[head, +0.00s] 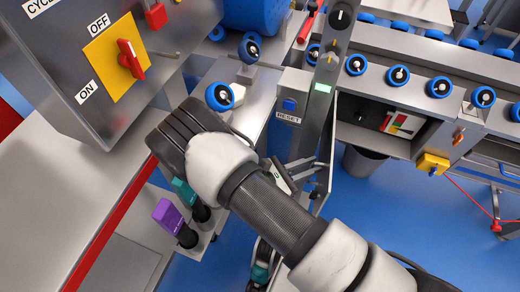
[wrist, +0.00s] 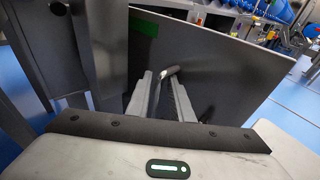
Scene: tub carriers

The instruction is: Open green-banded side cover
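The side cover (wrist: 215,62) is a large flat grey panel with a green band (wrist: 143,23) near its upper left corner in the wrist view. It stands at an angle beyond my fingers. A curved metal handle (wrist: 168,72) projects from it. My gripper (wrist: 163,98) is at the handle, its two fingers apart with the handle end between their tips. Firm contact on both sides does not show. In the head view my gripper (head: 292,172) is beside the cover, which is seen nearly edge-on and partly hidden by my arm.
A green label (head: 322,88) marks the post beside the blue RESET button (head: 289,104). A control box with a red switch (head: 130,59) is upper left. Purple (head: 168,216) and teal (head: 186,192) handles stand near my arm. A dark bin (head: 363,160) is under the roller conveyor.

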